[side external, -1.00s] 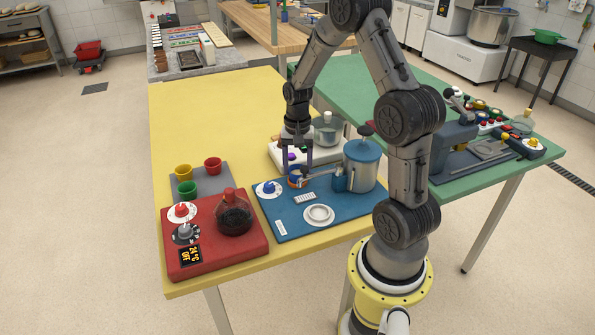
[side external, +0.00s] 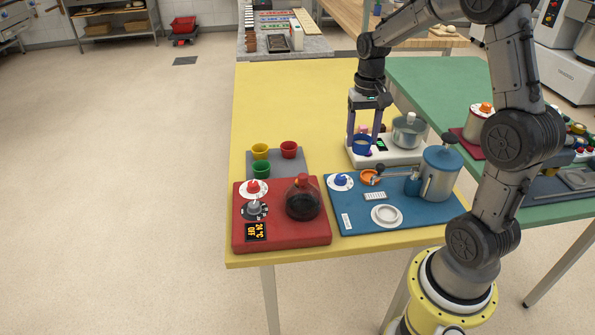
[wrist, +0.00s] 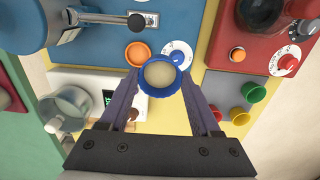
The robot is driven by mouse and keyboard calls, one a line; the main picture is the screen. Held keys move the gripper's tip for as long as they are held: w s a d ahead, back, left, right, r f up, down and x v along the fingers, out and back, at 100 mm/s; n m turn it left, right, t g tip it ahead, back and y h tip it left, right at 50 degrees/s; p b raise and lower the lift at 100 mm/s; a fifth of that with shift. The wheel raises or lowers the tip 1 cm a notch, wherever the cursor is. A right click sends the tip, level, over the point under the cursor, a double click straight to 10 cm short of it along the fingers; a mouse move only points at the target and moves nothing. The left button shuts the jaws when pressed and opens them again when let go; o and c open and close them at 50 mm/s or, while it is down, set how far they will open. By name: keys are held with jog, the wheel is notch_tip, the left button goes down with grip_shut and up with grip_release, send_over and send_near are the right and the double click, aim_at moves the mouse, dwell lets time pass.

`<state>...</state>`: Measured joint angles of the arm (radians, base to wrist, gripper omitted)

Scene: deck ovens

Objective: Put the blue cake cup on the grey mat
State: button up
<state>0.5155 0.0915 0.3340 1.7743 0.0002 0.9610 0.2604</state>
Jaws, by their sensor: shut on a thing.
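The blue cake cup (side external: 362,145) is between the fingers of my gripper (side external: 365,137), held above the table near the white scale. In the wrist view the blue cup (wrist: 161,75) is between the fingertips, its round opening showing pale beige contents. My gripper (wrist: 160,82) is shut on it. The grey mat (side external: 296,169) lies on the yellow table, to the left of and apart from the held cup. A yellow cup (side external: 260,151), a red cup (side external: 289,149) and a green cup (side external: 261,169) stand on it. The grey mat (wrist: 222,90) also shows in the wrist view.
A red station (side external: 285,233) with a dark glass jar (side external: 303,199) stands in front of the mat. A blue board (side external: 345,220) carries a dispenser pot (side external: 438,174) and orange ring (side external: 370,177). A white scale (side external: 400,157) with a pot is at right. Yellow table behind the mat is clear.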

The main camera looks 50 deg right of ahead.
jog(key=w+a+r+n, duration=0.1)
jog(key=w+a+n, duration=0.3)
jog(key=a, duration=0.5)
jog(key=w+d+f, duration=0.1)
jog(key=w+f, duration=0.2)
jog(key=w, duration=0.1)
jog(key=w+f, duration=0.2)
jog(key=w, duration=0.2)
jog(key=w+d+f, duration=0.1)
jog(key=w+f, duration=0.2)
jog(key=w, duration=0.1)
jog(key=shift+w+d+f, duration=0.15)
jog(key=shift+d+f, duration=0.15)
jog(key=shift+w+d+f, duration=0.1)
jog(key=shift+w+f, duration=0.4)
jog(key=shift+f, duration=1.55)
jog(key=shift+f, duration=0.15)
jog(key=o, duration=1.4)
jog(key=shift+c, duration=0.2)
